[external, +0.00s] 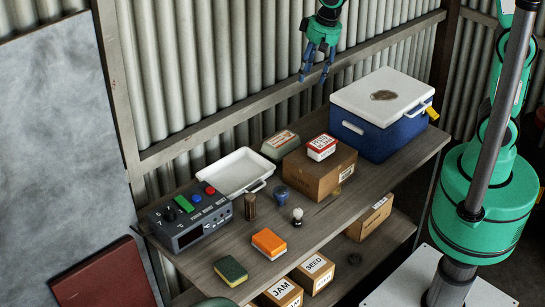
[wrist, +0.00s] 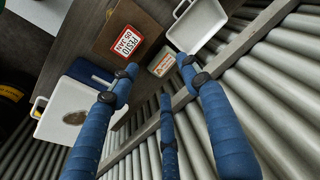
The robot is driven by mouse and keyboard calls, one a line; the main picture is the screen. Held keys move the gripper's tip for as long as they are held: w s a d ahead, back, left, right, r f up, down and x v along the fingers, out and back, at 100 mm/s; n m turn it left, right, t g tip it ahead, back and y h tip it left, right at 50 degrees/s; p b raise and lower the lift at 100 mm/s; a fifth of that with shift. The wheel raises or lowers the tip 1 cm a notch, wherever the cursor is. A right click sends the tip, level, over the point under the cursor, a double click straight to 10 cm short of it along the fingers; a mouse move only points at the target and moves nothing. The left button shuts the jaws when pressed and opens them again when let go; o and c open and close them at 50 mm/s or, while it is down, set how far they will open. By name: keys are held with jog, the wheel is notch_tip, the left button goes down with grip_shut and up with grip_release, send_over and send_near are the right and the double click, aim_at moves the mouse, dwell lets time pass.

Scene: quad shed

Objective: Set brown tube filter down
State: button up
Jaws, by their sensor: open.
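The brown tube filter (external: 251,206) looks to be the small brown cylinder standing upright on the wooden bench top (external: 338,212). It is between the control box and a small blue object (external: 282,195). I cannot make it out in the wrist view. My gripper (external: 317,77) hangs high above the back of the bench, near the corrugated wall, well apart from the tube. Its blue fingers are spread with nothing between them; they also show in the wrist view (wrist: 158,72).
A blue cooler with white lid (external: 383,97) stands at the right. A cardboard box (external: 318,172) carries a red-and-white labelled box (external: 321,148). A white tray (external: 236,169), control box (external: 191,218), light bulb (external: 297,214) and sponges (external: 269,243) are around the tube. Bare bench lies right of the bulb.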

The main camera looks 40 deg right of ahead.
jog(key=s+d+r+t, duration=0.1)
jog(key=s+d+r, duration=0.45)
jog(key=d, duration=0.25)
jog(key=s+d+r+t, duration=0.1)
jog(key=s+d+r, duration=0.45)
jog(key=d, duration=0.25)
jog(key=s+d, duration=0.4)
jog(key=s, duration=0.3)
jog(key=s+d+n+t+h, duration=0.1)
jog(key=s+d, duration=0.3)
jog(key=s, duration=0.3)
jog(key=shift+s+d, duration=0.25)
jog(key=shift+d, duration=0.05)
notch_tip(320, 180, down, 4)
jog(key=b, duration=0.4)
jog(key=shift+f, duration=0.15)
